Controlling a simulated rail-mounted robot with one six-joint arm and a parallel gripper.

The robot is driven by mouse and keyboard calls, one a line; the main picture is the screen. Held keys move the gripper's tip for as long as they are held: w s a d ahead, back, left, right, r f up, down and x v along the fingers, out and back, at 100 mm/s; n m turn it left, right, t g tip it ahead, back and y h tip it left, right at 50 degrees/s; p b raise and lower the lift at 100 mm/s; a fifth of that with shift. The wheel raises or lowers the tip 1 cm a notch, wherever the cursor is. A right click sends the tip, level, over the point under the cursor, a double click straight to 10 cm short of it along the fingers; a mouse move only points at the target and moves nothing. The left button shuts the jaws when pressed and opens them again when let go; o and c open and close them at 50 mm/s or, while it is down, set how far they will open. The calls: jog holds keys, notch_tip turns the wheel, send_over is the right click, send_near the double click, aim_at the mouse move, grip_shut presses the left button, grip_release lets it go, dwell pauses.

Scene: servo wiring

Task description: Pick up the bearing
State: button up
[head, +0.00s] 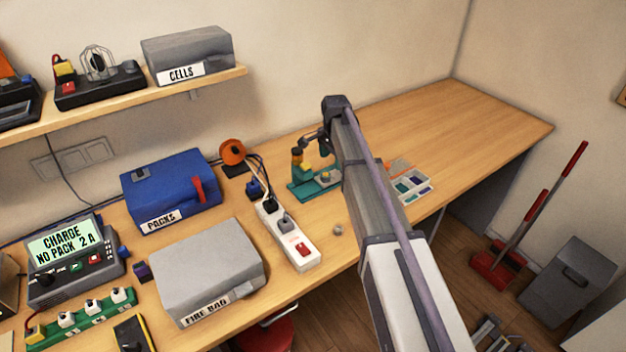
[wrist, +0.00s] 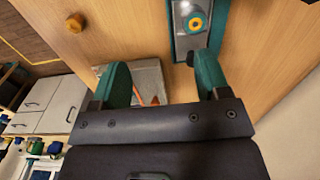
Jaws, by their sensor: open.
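A small round part (head: 337,230), which looks like the bearing, lies on the bench near its front edge in the head view. What seems to be the same part (wrist: 75,22) shows brownish at the upper left of the wrist view, beyond the left finger. A teal press (head: 316,184) stands behind it. The press's base (wrist: 180,42) carries a yellow ring (wrist: 197,22) on a pale plate in the wrist view. My gripper (wrist: 162,64) is open, with nothing held between its teal fingers. In the head view my arm largely hides the gripper.
A compartment tray (head: 428,187) is partly behind my arm. A white power strip (head: 297,250) and a grey fire bag box (head: 210,270) stand left of the small part. The bench's far right (head: 480,115) is clear.

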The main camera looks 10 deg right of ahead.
aim_at(325, 174)
jog(key=w+a+m, duration=0.2)
jog(key=w+m, duration=0.4)
jog(key=m, duration=0.1)
jog(key=f+b, duration=0.3)
jog(key=f+m+b, duration=0.1)
jog(key=f+b, duration=0.3)
jog(key=s+f+m+b, duration=0.1)
jog(key=f+b, duration=0.3)
jog(key=shift+d+f, duration=0.2)
jog(key=shift+d, duration=0.2)
jog(key=shift+r, duration=0.3)
jog(key=c, duration=1.1)
jog(key=shift+c, duration=0.2)
